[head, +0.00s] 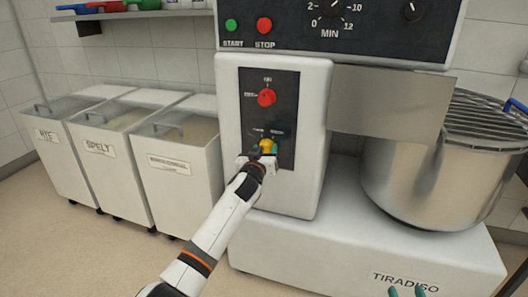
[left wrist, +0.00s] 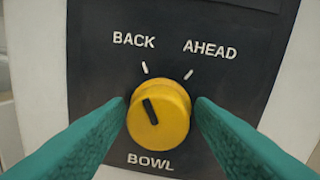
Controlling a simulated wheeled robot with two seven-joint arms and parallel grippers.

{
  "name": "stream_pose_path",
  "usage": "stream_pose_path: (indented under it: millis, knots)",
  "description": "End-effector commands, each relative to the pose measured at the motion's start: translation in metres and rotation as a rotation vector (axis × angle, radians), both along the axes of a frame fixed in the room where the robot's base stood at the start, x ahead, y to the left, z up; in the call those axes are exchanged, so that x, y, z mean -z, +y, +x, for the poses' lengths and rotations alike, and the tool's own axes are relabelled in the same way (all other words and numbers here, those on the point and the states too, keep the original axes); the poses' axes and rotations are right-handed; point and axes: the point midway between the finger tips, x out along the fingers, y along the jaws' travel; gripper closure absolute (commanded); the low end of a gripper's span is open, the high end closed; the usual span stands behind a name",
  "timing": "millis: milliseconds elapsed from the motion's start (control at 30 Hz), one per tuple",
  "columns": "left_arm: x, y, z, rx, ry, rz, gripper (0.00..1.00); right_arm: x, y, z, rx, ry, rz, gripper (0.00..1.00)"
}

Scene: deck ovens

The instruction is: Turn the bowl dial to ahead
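The yellow bowl dial (left wrist: 168,120) is on a dark panel of the white mixer, between the BACK and AHEAD marks above and the BOWL label below. Its dark pointer line tilts up and left, towards the BACK mark. My left gripper (left wrist: 160,103) has its teal fingers on either side of the dial, very close to its edges, with narrow gaps. In the head view the dial (head: 267,146) is partly hidden by my left gripper (head: 263,153). My right gripper (head: 406,291) shows only its two teal fingertips, apart and empty, at the bottom edge.
A red dial (head: 267,97) sits above on the same panel. Green START (head: 231,25) and red STOP (head: 264,25) buttons are higher up. A steel bowl (head: 430,185) stands at the right. Labelled flour bins (head: 180,180) stand on the left.

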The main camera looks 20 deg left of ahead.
Motion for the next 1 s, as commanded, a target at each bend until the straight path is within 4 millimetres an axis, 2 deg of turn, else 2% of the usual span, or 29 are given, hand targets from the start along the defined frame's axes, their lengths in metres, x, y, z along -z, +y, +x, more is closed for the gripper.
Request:
stream_pose_path:
  millis: [33, 167, 200, 567, 1000]
  knots:
    - [0.000, 0.000, 0.000, 0.000, 0.000, 0.000, 0.59, 0.000, 0.000, 0.000, 0.000, 0.000, 0.000, 0.64]
    - [0.000, 0.001, 0.000, -0.001, 0.000, 0.000, 0.80, 0.000, 0.000, 0.000, 0.000, 0.000, 0.000, 0.64]
    - [0.000, 0.001, 0.000, -0.001, 0.001, 0.000, 0.81, 0.000, 0.000, 0.000, 0.000, 0.000, 0.000, 0.64]
    - [0.001, 0.002, 0.000, -0.004, 0.001, 0.068, 0.81, 0.003, 0.000, 0.000, 0.000, 0.028, -0.007, 0.64]
    - [0.001, 0.003, 0.000, -0.005, -0.010, 0.424, 0.81, 0.030, -0.006, -0.004, 0.013, 0.194, -0.050, 0.64]
